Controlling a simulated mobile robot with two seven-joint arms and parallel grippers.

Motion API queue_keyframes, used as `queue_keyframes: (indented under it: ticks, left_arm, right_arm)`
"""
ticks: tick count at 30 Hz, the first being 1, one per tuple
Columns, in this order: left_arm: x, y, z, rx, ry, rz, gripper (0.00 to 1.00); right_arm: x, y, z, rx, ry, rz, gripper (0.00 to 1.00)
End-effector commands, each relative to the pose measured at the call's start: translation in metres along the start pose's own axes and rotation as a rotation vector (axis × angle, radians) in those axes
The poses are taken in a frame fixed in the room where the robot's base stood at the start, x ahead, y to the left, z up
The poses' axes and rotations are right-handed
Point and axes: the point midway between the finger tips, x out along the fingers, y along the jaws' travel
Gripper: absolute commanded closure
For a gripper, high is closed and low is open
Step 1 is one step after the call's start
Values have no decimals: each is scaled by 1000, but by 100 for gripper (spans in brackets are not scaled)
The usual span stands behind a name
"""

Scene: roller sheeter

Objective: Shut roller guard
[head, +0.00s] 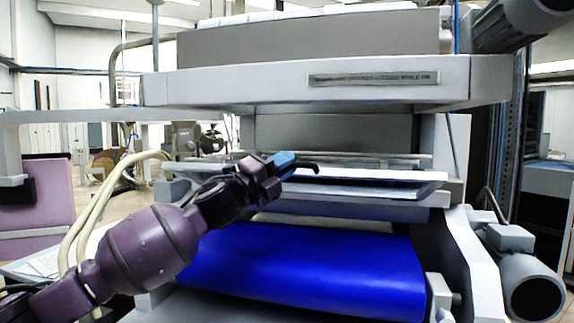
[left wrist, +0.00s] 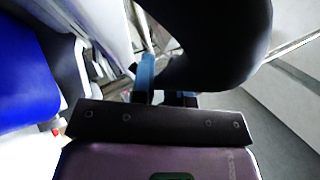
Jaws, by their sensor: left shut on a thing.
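The roller guard (head: 390,187) is a flat grey panel with a pale top face, across the machine above the blue roller (head: 310,272). It looks nearly level, with a gap between it and the roller. My left gripper (head: 286,163), with blue fingertips, is at the left part of the guard, shut on a short black handle (head: 308,167). In the left wrist view the dark curved handle (left wrist: 215,45) fills the space before the fingers, and one blue finger (left wrist: 144,75) shows beside it. How the handle joins the guard is hidden. My right gripper is not in view.
A thick grey machine housing (head: 250,88) overhangs the guard. A grey side frame (head: 472,262) and a dark cylinder (head: 533,288) stand at the right. A purple panel (head: 48,195) is at the far left.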

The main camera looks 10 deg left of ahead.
Motion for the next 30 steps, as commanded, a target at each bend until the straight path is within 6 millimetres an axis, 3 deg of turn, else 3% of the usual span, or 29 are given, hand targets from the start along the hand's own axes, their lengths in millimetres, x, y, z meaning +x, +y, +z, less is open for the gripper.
queue_keyframes:
  ticks: [1, 10, 23, 24, 30]
  left_arm:
    - [-4, 9, -4, 2, 1, -9, 100]
    - [-12, 11, -9, 38, 0, -53, 100]
    - [-12, 9, -10, 44, 1, -60, 100]
    - [-12, 9, -10, 44, 1, -60, 100]
    - [-12, 9, -10, 44, 2, -60, 100]
  right_arm:
    - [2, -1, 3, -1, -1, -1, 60]
    - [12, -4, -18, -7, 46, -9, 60]
    - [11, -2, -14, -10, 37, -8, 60]
    - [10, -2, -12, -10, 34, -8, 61]
    - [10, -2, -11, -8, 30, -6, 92]
